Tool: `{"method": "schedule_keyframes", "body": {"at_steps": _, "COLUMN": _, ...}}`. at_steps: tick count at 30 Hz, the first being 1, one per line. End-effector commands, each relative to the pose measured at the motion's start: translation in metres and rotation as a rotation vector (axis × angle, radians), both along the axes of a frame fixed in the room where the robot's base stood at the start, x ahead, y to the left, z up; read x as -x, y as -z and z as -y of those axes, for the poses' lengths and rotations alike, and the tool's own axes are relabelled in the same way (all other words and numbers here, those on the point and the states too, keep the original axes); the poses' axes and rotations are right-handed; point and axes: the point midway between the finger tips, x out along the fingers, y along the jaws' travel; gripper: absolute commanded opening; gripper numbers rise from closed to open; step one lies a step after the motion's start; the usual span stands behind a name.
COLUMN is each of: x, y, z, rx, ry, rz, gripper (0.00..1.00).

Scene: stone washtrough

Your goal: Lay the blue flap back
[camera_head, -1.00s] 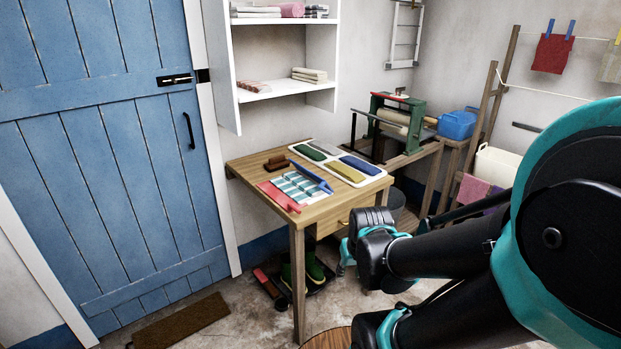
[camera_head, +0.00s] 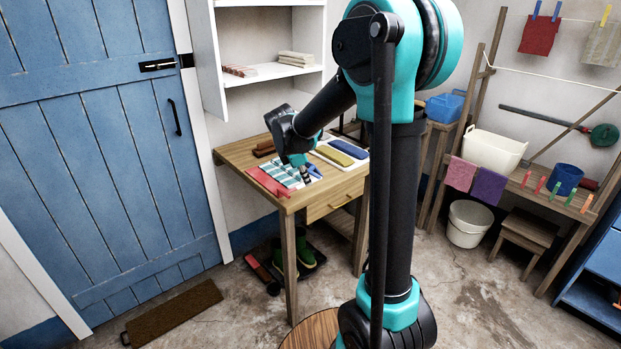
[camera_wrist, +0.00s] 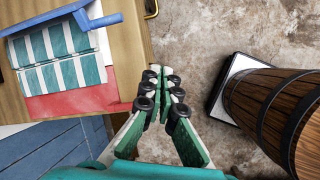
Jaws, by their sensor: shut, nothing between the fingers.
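The striped teal-and-white cloth (camera_head: 285,174) lies on the wooden table, with a red flap (camera_head: 268,181) along one side and the blue flap (camera_head: 314,171) along the other. In the wrist view the blue flap (camera_wrist: 52,21) is a narrow strip across the cloth's upper edge, and the red flap (camera_wrist: 70,102) lies flat below the stripes. My gripper (camera_head: 306,177) is shut and empty beside the cloth near the blue flap; part of the flap is hidden behind it. In the wrist view my gripper's fingertips (camera_wrist: 165,72) are together, right of the table edge.
Brown blocks (camera_head: 264,149) sit at the table's back left. A dark-hooped wooden barrel (camera_wrist: 275,108) stands right of my fingers. The floor between is clear.

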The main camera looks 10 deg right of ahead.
Motion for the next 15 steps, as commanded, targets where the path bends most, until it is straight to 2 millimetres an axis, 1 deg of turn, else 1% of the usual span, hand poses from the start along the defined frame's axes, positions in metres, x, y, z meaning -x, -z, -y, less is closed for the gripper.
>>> {"method": "schedule_keyframes", "body": {"at_steps": 1, "x": -0.017, "y": -0.002, "z": -0.010, "rx": 0.043, "ry": -0.087, "rz": -0.031, "gripper": 0.00}}
{"method": "schedule_keyframes", "body": {"at_steps": 3, "x": -0.034, "y": -0.004, "z": -0.019, "rx": 0.097, "ry": -0.191, "rz": -0.072, "gripper": 0.00}}
{"method": "schedule_keyframes", "body": {"at_steps": 6, "x": -0.049, "y": -0.006, "z": -0.028, "rx": 0.150, "ry": -0.296, "rz": -0.115, "gripper": 0.00}}
{"method": "schedule_keyframes", "body": {"at_steps": 11, "x": -0.059, "y": -0.004, "z": -0.033, "rx": 0.183, "ry": -0.361, "rz": -0.146, "gripper": 0.00}}
{"method": "schedule_keyframes", "body": {"at_steps": 15, "x": -0.062, "y": 0.008, "z": -0.027, "rx": 0.183, "ry": -0.363, "rz": -0.146, "gripper": 0.00}}
